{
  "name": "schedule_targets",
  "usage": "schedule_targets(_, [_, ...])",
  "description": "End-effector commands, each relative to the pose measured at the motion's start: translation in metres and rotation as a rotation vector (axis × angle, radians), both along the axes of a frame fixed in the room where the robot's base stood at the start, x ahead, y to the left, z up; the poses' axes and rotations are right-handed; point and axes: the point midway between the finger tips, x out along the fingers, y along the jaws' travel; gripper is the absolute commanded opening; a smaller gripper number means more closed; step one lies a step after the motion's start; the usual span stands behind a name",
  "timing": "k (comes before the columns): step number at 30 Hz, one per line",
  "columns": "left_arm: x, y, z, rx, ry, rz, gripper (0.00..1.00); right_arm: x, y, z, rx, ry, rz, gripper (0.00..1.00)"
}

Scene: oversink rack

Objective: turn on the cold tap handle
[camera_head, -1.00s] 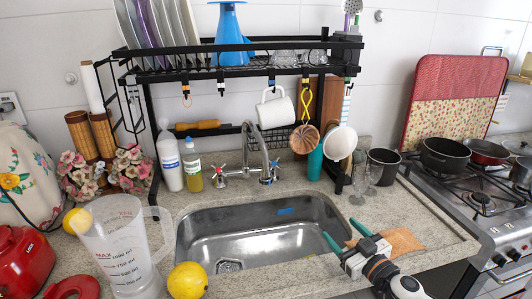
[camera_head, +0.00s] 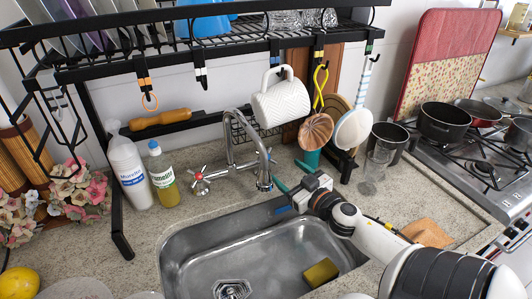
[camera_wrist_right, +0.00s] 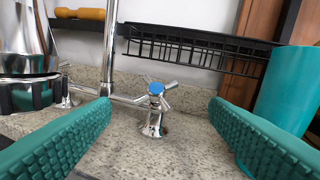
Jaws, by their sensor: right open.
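The cold tap handle (camera_wrist_right: 155,97) is a chrome cross with a blue cap on a short chrome base in the right wrist view. It stands beyond my right gripper (camera_wrist_right: 160,104) and shows in the gap between the teal fingertips, apart from both. In the head view my right gripper (camera_head: 290,175) is open and empty, just right of the chrome spout (camera_head: 262,165) at the sink's back edge. The red-marked handle (camera_head: 199,180) is left of the spout. My left gripper is not in view.
The sink (camera_head: 190,250) holds a yellow sponge (camera_head: 320,272). A black rack (camera_head: 200,60) overhangs the tap, with a white mug (camera_head: 281,102) hanging from it. Two bottles stand left of the tap. A teal cup (camera_wrist_right: 288,85) stands close by the right finger.

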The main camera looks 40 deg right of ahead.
Motion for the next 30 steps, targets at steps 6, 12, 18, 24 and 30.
schedule_targets(6, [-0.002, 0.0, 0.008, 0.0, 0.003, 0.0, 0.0, 0.047, -0.006, 0.004, -0.002, -0.004, -0.001, 0.7])
schedule_targets(12, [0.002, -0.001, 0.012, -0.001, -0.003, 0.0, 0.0, 0.079, -0.009, 0.003, -0.001, -0.002, -0.002, 0.7])
schedule_targets(18, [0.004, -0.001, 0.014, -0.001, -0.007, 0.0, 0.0, 0.094, -0.01, 0.002, -0.001, -0.001, -0.002, 0.7])
schedule_targets(24, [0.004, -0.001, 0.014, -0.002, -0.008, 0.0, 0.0, 0.096, -0.01, 0.001, -0.001, 0.0, -0.001, 0.7])
schedule_targets(30, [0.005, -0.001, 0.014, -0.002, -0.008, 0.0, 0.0, 0.096, -0.01, 0.001, -0.001, 0.0, -0.001, 0.57])
